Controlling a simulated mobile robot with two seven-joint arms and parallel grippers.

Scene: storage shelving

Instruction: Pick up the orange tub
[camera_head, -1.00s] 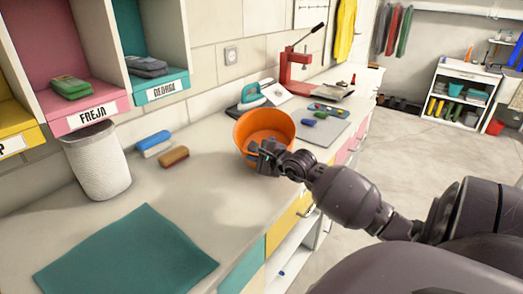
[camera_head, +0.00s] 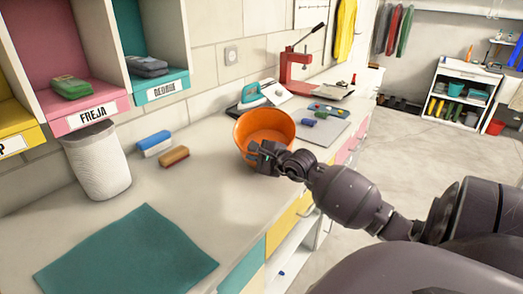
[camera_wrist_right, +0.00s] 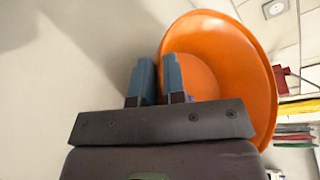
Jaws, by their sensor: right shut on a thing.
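The orange tub (camera_head: 266,122) is a round, wide-mouthed bowl at the middle of the counter in the head view. My right gripper (camera_head: 260,153) is shut on its near wall. In the right wrist view, the tub (camera_wrist_right: 235,55) fills the upper right, tipped in the picture. The right gripper's fingers (camera_wrist_right: 158,66) straddle its rim, one inside the tub and one outside. The tub's underside is hidden, so I cannot tell whether it touches the counter. My left gripper is not in view.
The counter (camera_head: 215,205) holds a teal mat (camera_head: 125,255), a white bin (camera_head: 97,165), a blue brush (camera_head: 154,142) and a brown brush (camera_head: 174,156). Cubbies (camera_head: 70,45) overhang at left.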

